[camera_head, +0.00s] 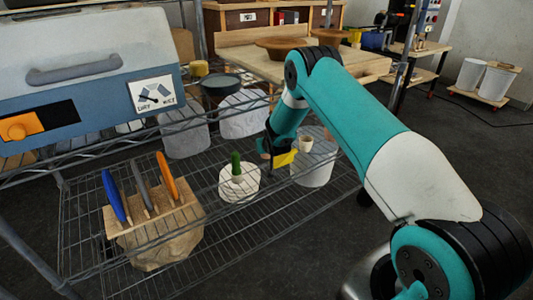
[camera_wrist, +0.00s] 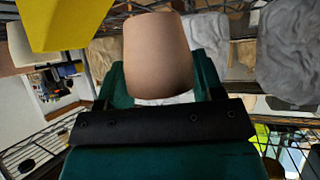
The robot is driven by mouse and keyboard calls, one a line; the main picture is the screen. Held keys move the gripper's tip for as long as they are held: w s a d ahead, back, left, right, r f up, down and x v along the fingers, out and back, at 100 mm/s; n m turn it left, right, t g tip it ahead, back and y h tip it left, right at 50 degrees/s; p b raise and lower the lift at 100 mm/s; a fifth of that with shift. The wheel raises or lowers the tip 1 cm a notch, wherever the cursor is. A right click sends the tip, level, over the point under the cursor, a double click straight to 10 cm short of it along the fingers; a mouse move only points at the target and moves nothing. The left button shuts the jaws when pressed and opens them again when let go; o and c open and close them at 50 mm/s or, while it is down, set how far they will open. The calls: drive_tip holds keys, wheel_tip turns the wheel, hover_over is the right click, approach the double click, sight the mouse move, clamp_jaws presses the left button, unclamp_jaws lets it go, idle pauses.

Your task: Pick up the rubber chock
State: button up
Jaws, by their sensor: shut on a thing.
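A tan tapered piece, which I take to be the rubber chock (camera_wrist: 158,52), sits between the dark green fingers of my gripper (camera_wrist: 163,85) in the wrist view. My gripper is shut on it. In the head view a small pale tapered piece (camera_head: 305,144) shows just right of my gripper (camera_head: 280,152), in front of a white bucket-like thing; it looks like the same piece. Whether it touches the surface below cannot be told. A yellow piece (camera_head: 284,158) hides part of the gripper; in the wrist view it fills the upper left (camera_wrist: 55,22).
A wire rack (camera_head: 215,240) surrounds my gripper below and left. The white bucket-like thing (camera_head: 313,172) stands close by. A white round piece with a green top (camera_head: 239,182) stands left of it. A wooden holder (camera_head: 155,215) with coloured handles is further left. Open floor lies to the right.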

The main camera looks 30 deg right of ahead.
drive_tip(key=shift+f+b, duration=0.3)
drive_tip(key=shift+f, duration=1.3)
drive_tip(key=o, duration=1)
drive_tip(key=shift+c, duration=0.2)
